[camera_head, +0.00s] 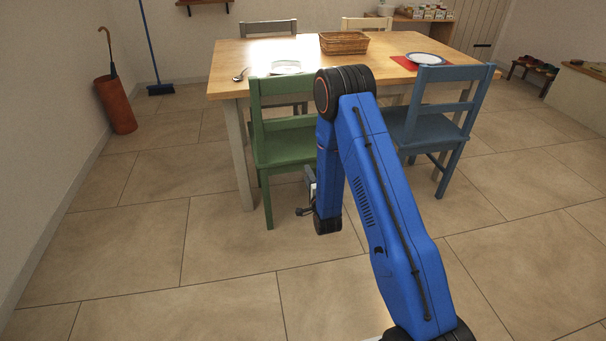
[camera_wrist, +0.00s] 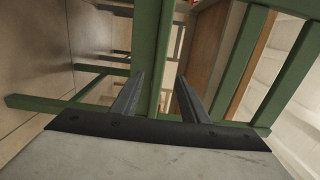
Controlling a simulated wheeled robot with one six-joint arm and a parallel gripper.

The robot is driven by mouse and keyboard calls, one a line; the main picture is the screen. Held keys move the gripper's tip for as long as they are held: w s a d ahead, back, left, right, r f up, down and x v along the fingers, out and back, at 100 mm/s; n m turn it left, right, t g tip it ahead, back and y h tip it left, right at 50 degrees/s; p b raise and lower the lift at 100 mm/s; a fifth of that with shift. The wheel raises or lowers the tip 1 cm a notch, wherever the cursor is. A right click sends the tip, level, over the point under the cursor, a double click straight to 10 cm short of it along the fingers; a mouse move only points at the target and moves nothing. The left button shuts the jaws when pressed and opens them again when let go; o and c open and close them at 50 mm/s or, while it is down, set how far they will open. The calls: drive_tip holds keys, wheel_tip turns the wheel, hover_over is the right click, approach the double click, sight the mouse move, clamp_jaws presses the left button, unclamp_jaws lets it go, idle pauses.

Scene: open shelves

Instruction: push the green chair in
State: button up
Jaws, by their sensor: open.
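The green chair (camera_head: 284,146) stands at the near side of the table (camera_head: 226,70), left of centre, with its back towards me. Its seat reaches towards the table edge. My gripper (camera_head: 302,211) is low beside the chair's right side in the head view, partly hidden by my arm. In the wrist view my gripper (camera_wrist: 158,80) is open, with two dark fingers apart. A broad green part of the chair (camera_wrist: 152,50) lies in line with the gap between them. Whether the fingers touch it I cannot tell.
A blue chair (camera_head: 430,128) stands to the right at the same table side. Grey (camera_head: 268,28) and cream (camera_head: 361,24) chairs are at the far side. A basket (camera_head: 344,43) and plate (camera_head: 426,59) are on the table. The floor left and in front is clear.

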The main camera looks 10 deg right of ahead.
wheel_tip(320, 180, up, 14)
drive_tip(key=s+d+n+g, duration=0.2)
drive_tip(key=n+g, duration=0.1)
drive_tip(key=n, duration=0.1)
drive_tip(key=s+d+r+n+g, duration=0.2)
drive_tip(key=s+r+n+g, duration=0.25)
drive_tip(key=s+r, duration=0.65)
drive_tip(key=s+d+r+n+g, duration=0.1)
drive_tip(key=s+r+n+g, duration=0.1)
drive_tip(key=s, duration=1.1)
drive_tip(key=s+d+r+n+g, duration=0.1)
drive_tip(key=s+r+n, duration=0.2)
drive_tip(key=s, duration=1)
drive_tip(key=s+r+n+g+h, duration=0.1)
drive_tip(key=s+n, duration=0.3)
drive_tip(key=s, duration=1)
drive_tip(key=shift+d+r+g, duration=0.4)
drive_tip(key=shift+r+g, duration=0.3)
drive_tip(key=shift+g, duration=0.15)
